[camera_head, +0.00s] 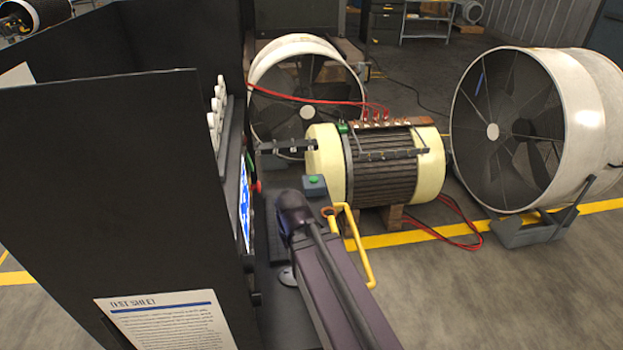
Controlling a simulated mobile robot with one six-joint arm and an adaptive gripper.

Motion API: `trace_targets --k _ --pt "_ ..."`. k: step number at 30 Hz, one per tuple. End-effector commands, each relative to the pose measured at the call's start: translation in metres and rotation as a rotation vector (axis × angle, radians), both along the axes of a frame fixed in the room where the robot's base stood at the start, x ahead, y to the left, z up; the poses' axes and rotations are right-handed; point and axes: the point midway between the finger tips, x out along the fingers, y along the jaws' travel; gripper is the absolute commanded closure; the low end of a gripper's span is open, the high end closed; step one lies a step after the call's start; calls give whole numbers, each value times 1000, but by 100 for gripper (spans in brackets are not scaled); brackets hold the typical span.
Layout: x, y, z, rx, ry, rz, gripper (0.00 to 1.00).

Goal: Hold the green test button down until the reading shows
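Nothing visibly touches the button. A lit blue screen (244,205) on the dark cabinet is seen almost edge-on, so no reading on it can be made out. I cannot make out my gripper or its fingertips.
A dark panel (120,190) with a test sheet (165,320) fills the left. White fans (590,125) flank the motor. Red cables (450,235) lie on the floor. Open floor is at right.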

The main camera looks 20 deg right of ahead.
Motion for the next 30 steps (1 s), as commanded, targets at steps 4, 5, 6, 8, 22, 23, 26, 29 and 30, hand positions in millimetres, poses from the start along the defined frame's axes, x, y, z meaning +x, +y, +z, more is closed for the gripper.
trace_targets --k 4,5,6,8,22,23,26,29,30 --pt "0 0 0 0 0 0 100" --pt "0 0 0 0 0 0 100" --pt "1 0 0 1 -1 0 100" --pt "3 0 0 4 -4 -1 100" --pt "110 -29 24 176 -186 -82 100" --pt "122 -33 27 193 -207 -91 100" --pt "159 -50 38 251 -283 -128 100" --pt "194 -70 50 302 -359 -166 100" --pt "208 -79 56 321 -390 -184 100"
